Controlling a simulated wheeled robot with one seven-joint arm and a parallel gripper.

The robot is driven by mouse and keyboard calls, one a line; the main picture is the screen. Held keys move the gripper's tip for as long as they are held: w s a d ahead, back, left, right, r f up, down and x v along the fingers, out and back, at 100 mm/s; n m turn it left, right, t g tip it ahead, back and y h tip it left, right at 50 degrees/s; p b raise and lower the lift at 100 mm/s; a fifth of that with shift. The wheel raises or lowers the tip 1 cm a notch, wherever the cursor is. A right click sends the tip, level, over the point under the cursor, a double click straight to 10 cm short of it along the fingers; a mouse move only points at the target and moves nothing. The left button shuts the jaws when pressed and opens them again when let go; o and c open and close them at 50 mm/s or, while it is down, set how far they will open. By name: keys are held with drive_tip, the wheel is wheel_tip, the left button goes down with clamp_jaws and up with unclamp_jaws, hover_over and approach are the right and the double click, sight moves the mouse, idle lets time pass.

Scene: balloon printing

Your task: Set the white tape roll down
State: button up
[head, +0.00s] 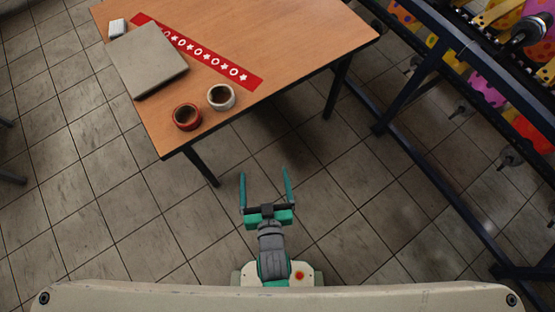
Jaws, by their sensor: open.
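The white tape roll (221,98) lies on the wooden table (285,45) near its front edge. A red-brown tape roll (187,117) lies just left of it, close to the table's front corner. My gripper (265,172) is open, with its two teal fingers apart and nothing between them. In the picture it is below the table's front edge, over the tiled floor, clear of both rolls.
A grey closed laptop-like slab (147,60), a small white block (117,28) and a red strip with white shapes (215,60) lie on the table. A dark metal frame with colourful balloon prints (490,92) stands at right. Floor around my gripper is clear.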

drive_tip(key=s+d+r+h, duration=0.1)
drive_tip(key=s+d+r, duration=0.1)
drive_tip(key=s, duration=0.5)
drive_tip(key=s+d+r+m+t+h, duration=0.1)
drive_tip(key=s+d+r, duration=0.1)
drive_tip(key=s+r, duration=0.3)
drive_tip(key=shift+s+m, duration=0.3)
drive_tip(key=shift+s, duration=0.6)
drive_tip(key=shift+r, duration=0.1)
